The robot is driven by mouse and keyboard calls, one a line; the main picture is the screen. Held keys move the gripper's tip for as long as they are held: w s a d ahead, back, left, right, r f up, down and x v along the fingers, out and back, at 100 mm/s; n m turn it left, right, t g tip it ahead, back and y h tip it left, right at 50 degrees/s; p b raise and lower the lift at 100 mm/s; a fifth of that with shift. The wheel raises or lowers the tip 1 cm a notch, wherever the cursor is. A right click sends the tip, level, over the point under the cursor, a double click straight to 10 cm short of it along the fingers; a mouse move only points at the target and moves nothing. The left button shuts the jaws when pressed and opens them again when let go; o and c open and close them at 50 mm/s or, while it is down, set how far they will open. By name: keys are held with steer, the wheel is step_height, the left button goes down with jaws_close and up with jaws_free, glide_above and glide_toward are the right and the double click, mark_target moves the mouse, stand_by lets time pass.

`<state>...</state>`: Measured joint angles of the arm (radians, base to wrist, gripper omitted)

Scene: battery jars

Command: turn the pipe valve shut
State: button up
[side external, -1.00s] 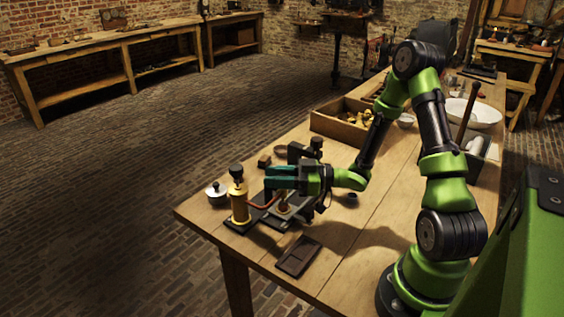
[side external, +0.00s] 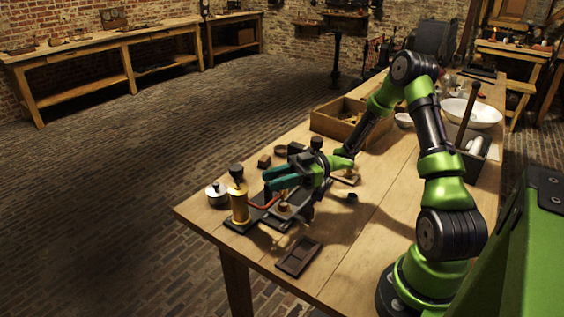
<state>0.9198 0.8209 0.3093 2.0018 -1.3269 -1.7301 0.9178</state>
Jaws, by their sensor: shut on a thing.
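A brass cylinder with a dark knob (side external: 239,205) stands upright on a dark base plate near the table's front left corner. A reddish copper pipe (side external: 262,203) runs from it to the right over the plate. My gripper (side external: 269,182), with teal fingers, is above and just behind the pipe. It is shut on a part of the pipe valve, but the fingers hide the held part. I cannot make out the valve's handle or how far it is turned.
A small round metal pot (side external: 216,194) stands left of the brass cylinder. A dark flat tray (side external: 298,256) lies in front on the wooden table (side external: 365,240). A wooden box (side external: 335,122) stands behind my gripper, and a white bowl (side external: 473,113) is at the back right.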

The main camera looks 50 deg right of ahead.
steer(key=shift+s+n+g+y, duration=0.1)
steer(key=shift+n+g+y, duration=0.6)
steer(key=shift+g, duration=0.4)
steer(key=shift+n+g, duration=0.3)
steer(key=o, duration=1)
steer(key=shift+c, duration=0.2)
